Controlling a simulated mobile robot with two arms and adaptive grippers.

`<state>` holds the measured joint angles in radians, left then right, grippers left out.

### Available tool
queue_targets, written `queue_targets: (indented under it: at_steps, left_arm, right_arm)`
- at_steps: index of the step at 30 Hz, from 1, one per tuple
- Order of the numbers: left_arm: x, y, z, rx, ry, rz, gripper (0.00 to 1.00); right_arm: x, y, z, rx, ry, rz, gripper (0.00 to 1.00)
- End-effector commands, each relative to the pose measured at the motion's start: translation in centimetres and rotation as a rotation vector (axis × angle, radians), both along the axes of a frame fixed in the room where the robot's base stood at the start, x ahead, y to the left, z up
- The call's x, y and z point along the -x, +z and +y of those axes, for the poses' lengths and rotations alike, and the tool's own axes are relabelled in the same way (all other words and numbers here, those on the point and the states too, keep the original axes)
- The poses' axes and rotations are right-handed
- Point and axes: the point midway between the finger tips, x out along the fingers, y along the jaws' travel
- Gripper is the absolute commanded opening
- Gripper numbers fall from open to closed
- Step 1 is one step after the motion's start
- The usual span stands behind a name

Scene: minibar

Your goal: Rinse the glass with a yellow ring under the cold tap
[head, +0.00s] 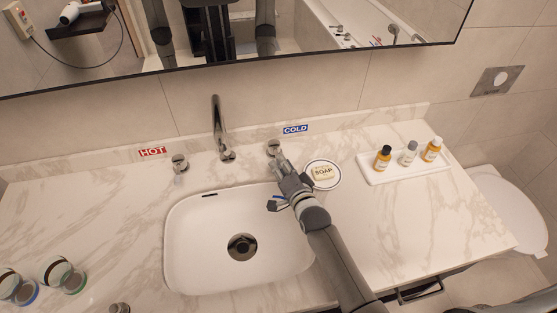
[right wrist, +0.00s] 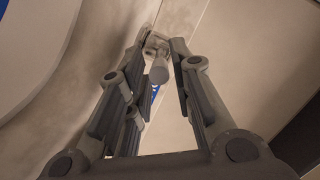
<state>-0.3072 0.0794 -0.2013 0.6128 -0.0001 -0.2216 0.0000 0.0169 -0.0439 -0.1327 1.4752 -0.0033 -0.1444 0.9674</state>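I see no glass with a yellow ring in either view. Two glasses stand at the lower left of the head view, one with a blue ring (head: 27,293) and one with a green ring (head: 74,284). The cold tap handle (head: 274,147) is below the blue COLD label (head: 295,129). My right gripper (head: 280,160) reaches up to this handle. In the right wrist view its fingers (right wrist: 160,52) stand apart on either side of the metal handle (right wrist: 159,71); firm contact cannot be made out. My left gripper is out of view.
The white basin (head: 190,255) lies below the spout (head: 218,130); no water shows. The hot handle (head: 180,162) is left. A soap dish (head: 334,184) is close right of my gripper. A tray (head: 400,174) with three bottles stands farther right. A mirror (head: 320,30) hangs behind.

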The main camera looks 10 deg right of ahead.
Motion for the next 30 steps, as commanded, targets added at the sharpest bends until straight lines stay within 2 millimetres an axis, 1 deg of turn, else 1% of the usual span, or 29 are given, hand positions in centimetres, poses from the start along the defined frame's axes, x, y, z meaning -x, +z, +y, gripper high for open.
queue_targets:
  at_steps: [1,3,6,10,19,20,24,25,30]
  left_arm:
    - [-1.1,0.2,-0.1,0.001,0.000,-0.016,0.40]
    - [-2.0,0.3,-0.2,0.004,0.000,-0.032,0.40]
    - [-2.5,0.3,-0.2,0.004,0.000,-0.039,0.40]
    - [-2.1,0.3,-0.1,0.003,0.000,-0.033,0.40]
    - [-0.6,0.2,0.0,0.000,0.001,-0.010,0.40]
    - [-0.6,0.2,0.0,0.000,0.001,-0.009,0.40]
    - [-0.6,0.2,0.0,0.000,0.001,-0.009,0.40]
    - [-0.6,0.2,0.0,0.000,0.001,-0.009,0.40]
    - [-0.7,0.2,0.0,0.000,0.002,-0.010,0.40]
  right_arm:
    - [-0.7,-0.1,0.1,-0.001,0.000,0.000,0.22]
    - [-1.4,-0.3,0.2,-0.002,0.000,0.002,0.22]
    - [-2.2,-0.5,0.3,-0.001,0.000,0.000,0.22]
    - [-2.7,-0.6,0.4,0.000,0.000,0.000,0.22]
    - [-2.8,-0.6,0.4,0.000,-0.001,0.001,0.22]
    - [-2.8,-0.6,0.4,0.000,-0.001,0.001,0.20]
    - [-2.8,-0.7,0.4,-0.001,-0.001,0.001,0.01]
    - [-2.8,-0.7,0.4,-0.001,-0.001,0.001,0.00]
    - [-2.8,-0.7,0.4,-0.001,-0.001,0.001,0.00]
